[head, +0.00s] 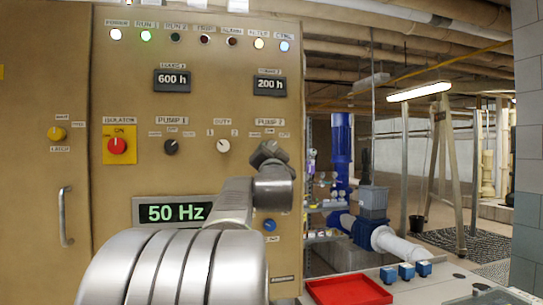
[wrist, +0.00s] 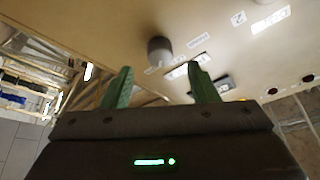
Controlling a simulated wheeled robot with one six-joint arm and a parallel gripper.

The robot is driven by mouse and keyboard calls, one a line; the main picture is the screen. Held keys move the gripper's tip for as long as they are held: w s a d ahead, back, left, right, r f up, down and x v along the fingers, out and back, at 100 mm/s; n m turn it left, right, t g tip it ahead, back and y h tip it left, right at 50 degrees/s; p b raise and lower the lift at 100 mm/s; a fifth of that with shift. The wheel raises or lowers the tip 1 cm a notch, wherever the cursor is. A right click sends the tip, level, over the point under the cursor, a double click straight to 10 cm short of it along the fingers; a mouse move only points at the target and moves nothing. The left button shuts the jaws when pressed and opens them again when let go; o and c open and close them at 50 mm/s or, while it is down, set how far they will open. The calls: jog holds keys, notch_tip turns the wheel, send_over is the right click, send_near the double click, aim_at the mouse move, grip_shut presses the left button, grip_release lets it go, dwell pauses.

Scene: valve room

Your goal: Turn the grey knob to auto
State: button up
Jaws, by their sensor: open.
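The cabinet front (head: 200,80) carries a row of knobs. A grey knob (wrist: 160,50) shows in the wrist view, ahead of my fingertips and between their lines, with a gap left. Small labels sit around it, too blurred to read, and its pointer direction cannot be told. My gripper (wrist: 158,72) is open and empty, its two green fingers apart. In the head view my gripper (head: 268,152) is at the PUMP 2 position, and my wrist covers the knob there. The black PUMP 1 knob (head: 171,147) and the pale DUTY knob (head: 222,146) are to its left.
A red isolator knob (head: 117,146) on a yellow plate, a 50 Hz display (head: 174,212) and a blue button (head: 269,225) are on the same panel. A red tray (head: 348,290) and small blue boxes (head: 405,271) lie on a bench at lower right.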

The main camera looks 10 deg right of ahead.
aim_at(271, 148)
jog(key=b+v, duration=0.1)
jog(key=v, duration=0.7)
jog(key=shift+s+b, duration=0.3)
jog(key=shift+s, duration=0.05)
jog(key=shift+w, duration=0.1)
jog(key=p+x, duration=0.3)
jog(key=x, duration=1)
jog(key=shift+w, duration=0.35)
jog(key=shift+s, duration=0.1)
